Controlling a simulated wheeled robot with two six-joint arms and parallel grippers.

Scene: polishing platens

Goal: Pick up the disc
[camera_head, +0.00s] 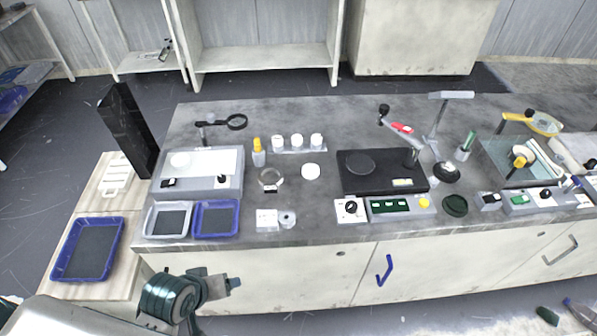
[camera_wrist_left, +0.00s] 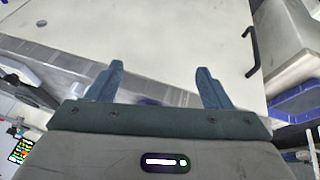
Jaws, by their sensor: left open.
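Several round flat things lie on the bench, and I cannot tell which one is the disc. A white round piece (camera_head: 311,171) lies near the middle. A dark disc (camera_head: 360,163) lies on the black polishing unit (camera_head: 384,181). A dark green round piece (camera_head: 455,205) lies near the front edge, and a small grey ring-like piece (camera_head: 287,219) lies further left. My left gripper (camera_head: 234,283) is below the bench's front edge, in front of the cabinet, apart from all of these. The wrist view shows its two fingers (camera_wrist_left: 157,85) open with nothing between them. My right gripper is not in view.
Blue and grey trays (camera_head: 216,236) sit at the bench's front left, and a larger blue tray (camera_head: 88,277) is on the side table. White bottles (camera_head: 297,151), a magnifier (camera_head: 236,122) and a lamp arm (camera_head: 437,117) stand further back. The bench's back strip is largely clear.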

